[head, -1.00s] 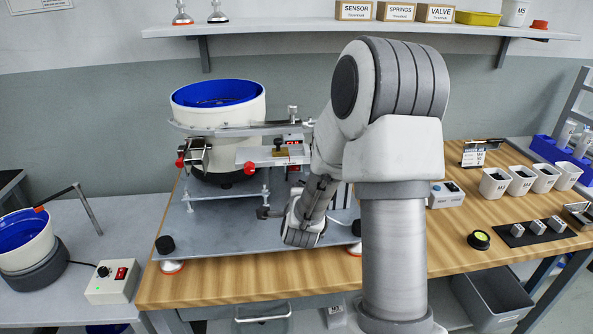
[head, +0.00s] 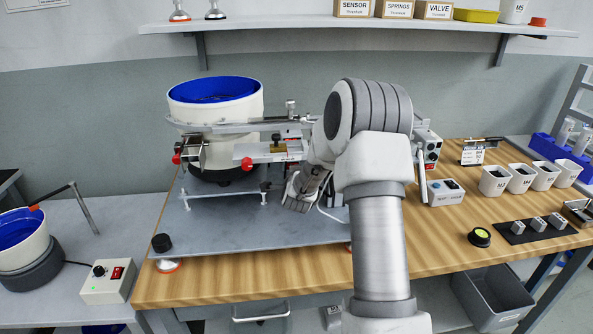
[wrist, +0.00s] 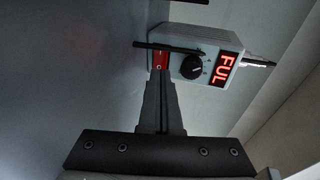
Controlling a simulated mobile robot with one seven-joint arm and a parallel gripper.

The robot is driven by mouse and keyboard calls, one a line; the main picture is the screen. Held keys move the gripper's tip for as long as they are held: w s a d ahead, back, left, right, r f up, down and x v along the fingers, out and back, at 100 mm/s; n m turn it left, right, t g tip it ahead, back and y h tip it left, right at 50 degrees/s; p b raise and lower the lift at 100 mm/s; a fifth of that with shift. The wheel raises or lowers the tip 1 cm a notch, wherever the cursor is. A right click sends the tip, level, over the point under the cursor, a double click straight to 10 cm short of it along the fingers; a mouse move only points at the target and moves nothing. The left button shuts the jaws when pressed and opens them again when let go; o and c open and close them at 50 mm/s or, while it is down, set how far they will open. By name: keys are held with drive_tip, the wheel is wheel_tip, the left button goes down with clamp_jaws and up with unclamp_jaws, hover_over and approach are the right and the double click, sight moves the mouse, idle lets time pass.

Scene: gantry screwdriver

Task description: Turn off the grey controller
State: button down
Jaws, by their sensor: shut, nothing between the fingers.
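In the wrist view the grey controller (wrist: 208,65) is a small box with a black knob (wrist: 193,67), a lit red display (wrist: 223,72) reading "FUL" and a red rocker switch (wrist: 160,61). It appears turned on its side in that picture. My gripper (wrist: 160,76) is shut and empty, its tips right at the red switch and covering part of it. I cannot tell whether they touch it. In the head view my gripper (head: 301,190) is low over the metal plate behind my arm; its fingertips and the controller's front are hidden there.
A white feeder with a blue bowl (head: 215,88) and its rail stand on the metal plate (head: 225,225). A cream control box (head: 107,283) sits lower left. Another small box (head: 446,192) stands right of my arm.

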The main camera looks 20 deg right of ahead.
drive_tip(key=shift+w+d, duration=0.3)
drive_tip(key=shift+w, duration=0.25)
drive_tip(key=shift+w+d+f+n+y+b, duration=0.3)
drive_tip(key=shift+y+b, duration=0.1)
drive_tip(key=shift+b, duration=0.65)
drive_tip(key=b, duration=0.2)
drive_tip(key=shift+d+r+b, duration=0.2)
drive_tip(key=shift+r+b, duration=0.05)
drive_tip(key=shift+b, duration=0.05)
drive_tip(key=shift+d+r, duration=0.2)
drive_tip(key=shift+r, duration=0.1)
drive_tip(key=shift+d, duration=0.25)
drive_tip(key=shift+a+b, duration=0.2)
drive_tip(key=shift+b, duration=0.15)
drive_tip(key=shift+w+a, duration=0.2)
drive_tip(key=shift+a, duration=0.55)
